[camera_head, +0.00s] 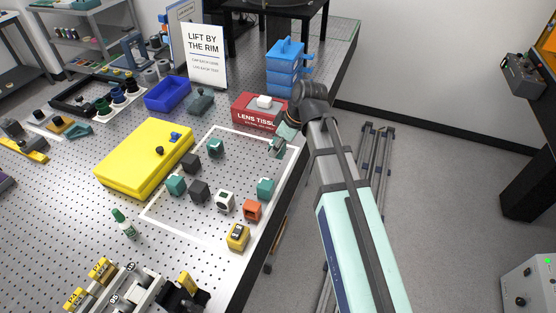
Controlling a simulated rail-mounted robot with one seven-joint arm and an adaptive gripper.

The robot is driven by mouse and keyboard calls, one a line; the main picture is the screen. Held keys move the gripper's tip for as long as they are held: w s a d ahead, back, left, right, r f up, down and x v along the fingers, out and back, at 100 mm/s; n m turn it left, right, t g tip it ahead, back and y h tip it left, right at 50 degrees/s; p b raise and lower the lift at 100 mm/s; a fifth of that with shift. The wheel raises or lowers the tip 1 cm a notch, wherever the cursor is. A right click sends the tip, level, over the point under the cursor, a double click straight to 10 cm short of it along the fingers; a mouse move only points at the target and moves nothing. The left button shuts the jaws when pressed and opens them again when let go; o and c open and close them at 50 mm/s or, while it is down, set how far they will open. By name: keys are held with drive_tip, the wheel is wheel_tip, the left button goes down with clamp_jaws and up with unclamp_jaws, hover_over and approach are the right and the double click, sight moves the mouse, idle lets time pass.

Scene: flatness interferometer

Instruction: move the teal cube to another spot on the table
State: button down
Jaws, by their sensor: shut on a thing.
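My gripper (279,144) is at the far right corner of the white-outlined area, beside the lens tissue box. It is shut on a small, partly hidden thing that looks like a teal cube (276,149); I cannot tell whether it touches the table. Other teal cubes stand inside the outline: one near the yellow case (215,147), one at the left (176,185) and one at the right (265,187). The perforated table (190,255) carries them all.
Dark cubes (199,191), a white one (225,201), an orange one (253,210) and a yellow one (238,236) stand nearby. A yellow case (145,157) is left; the red lens tissue box (258,113) is behind. The table's right edge is close. The outline's front left is clear.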

drive_tip(key=shift+f+p, duration=0.75)
drive_tip(key=shift+f, duration=3.15)
drive_tip(key=shift+f, duration=0.1)
drive_tip(key=c, duration=0.6)
unclamp_jaws()
